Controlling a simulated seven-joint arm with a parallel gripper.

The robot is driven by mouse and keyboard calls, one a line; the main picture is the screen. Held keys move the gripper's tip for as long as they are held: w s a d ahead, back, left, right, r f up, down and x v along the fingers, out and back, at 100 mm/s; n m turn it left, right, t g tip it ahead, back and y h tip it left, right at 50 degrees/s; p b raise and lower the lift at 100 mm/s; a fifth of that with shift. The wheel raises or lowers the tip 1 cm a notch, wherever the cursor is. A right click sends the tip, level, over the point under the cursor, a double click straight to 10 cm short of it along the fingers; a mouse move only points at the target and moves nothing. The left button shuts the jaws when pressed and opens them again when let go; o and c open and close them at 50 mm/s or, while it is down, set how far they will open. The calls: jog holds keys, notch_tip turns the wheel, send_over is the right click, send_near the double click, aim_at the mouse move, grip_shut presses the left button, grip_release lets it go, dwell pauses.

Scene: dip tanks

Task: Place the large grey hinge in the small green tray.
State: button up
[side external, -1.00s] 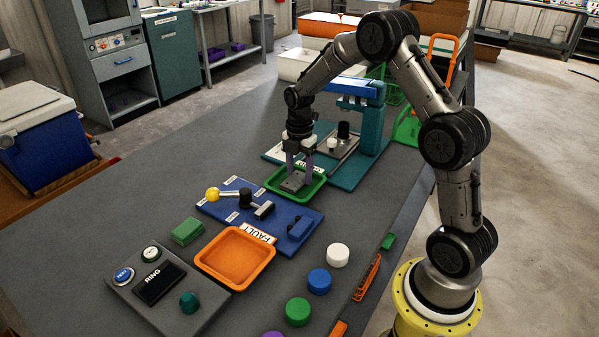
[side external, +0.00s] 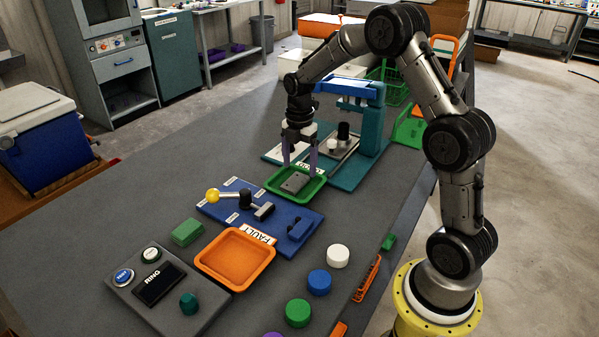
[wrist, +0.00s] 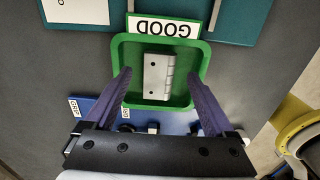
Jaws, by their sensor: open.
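The large grey hinge (wrist: 157,77) lies flat inside the small green tray, near its middle; it also shows in the side external view (side external: 295,182). The green tray (wrist: 119,55) stands on the table by a GOOD label (wrist: 165,26), and in the side external view (side external: 319,191) it sits behind the blue panel. My gripper (side external: 299,175) is above the tray with its purple fingers spread wide. In the wrist view my gripper (wrist: 158,85) has one finger on each side of the hinge, apart from it. The gripper is open and empty.
A blue panel (side external: 290,214) with a yellow-knobbed lever stands in front of the green tray. An orange tray (side external: 204,261) with a FAULT label is nearer. A teal press-like stand (side external: 373,130) rises behind right. Coloured round caps (side external: 319,281) line the table's right side.

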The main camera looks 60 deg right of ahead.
aim_at(299, 177)
jog(key=s+a+r+m+t, duration=0.1)
jog(key=s+a+r+m, duration=0.15)
jog(key=r, duration=0.45)
jog(key=s+a+r+m, duration=0.2)
jog(key=s+a+r, duration=0.1)
jog(key=r, duration=0.5)
jog(key=s+a+m+t, duration=0.2)
jog(key=s+a+m, duration=0.3)
jog(key=s, duration=0.5)
jog(key=s+a+m+t, duration=0.2)
jog(key=s+a+m, duration=0.3)
jog(key=s+m, duration=0.3)
jog(key=shift+s+r+t, duration=0.25)
jog(key=shift+s+t, duration=0.05)
jog(key=shift+s, duration=0.75)
jog(key=shift+m, duration=0.25)
